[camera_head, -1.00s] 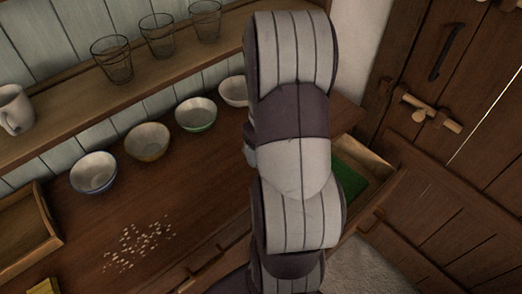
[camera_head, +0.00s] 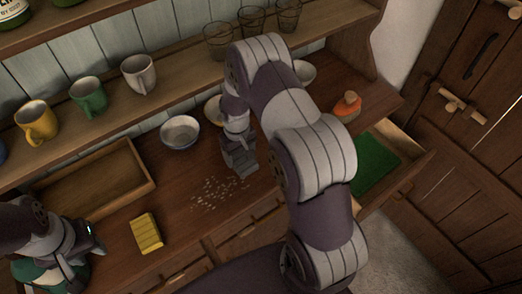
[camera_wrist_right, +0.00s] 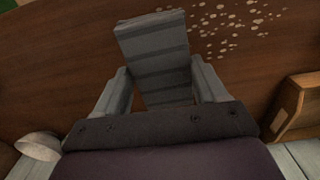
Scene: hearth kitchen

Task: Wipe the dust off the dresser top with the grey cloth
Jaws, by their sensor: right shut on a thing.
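The dresser top (camera_head: 180,185) is dark brown wood with a patch of pale dust specks (camera_head: 218,195) near its front middle. My right gripper (camera_head: 239,160) is shut on the grey cloth, just behind the dust in the head view. In the right wrist view the cloth (camera_wrist_right: 155,60) is a grey striped slab between the fingers, and dust (camera_wrist_right: 235,18) lies beside its end. I cannot tell whether the cloth touches the wood. My left gripper (camera_head: 77,262) is low at the left, by a green and white thing; its jaws are unclear.
Bowls (camera_head: 180,132) stand along the back. A yellow sponge (camera_head: 146,233) and a wooden tray (camera_head: 100,190) are left of the dust. An orange-topped thing (camera_head: 347,107) stands at the right. A green-lined drawer (camera_head: 376,165) is open. Mugs (camera_head: 138,74) and glasses (camera_head: 252,19) stand on a shelf.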

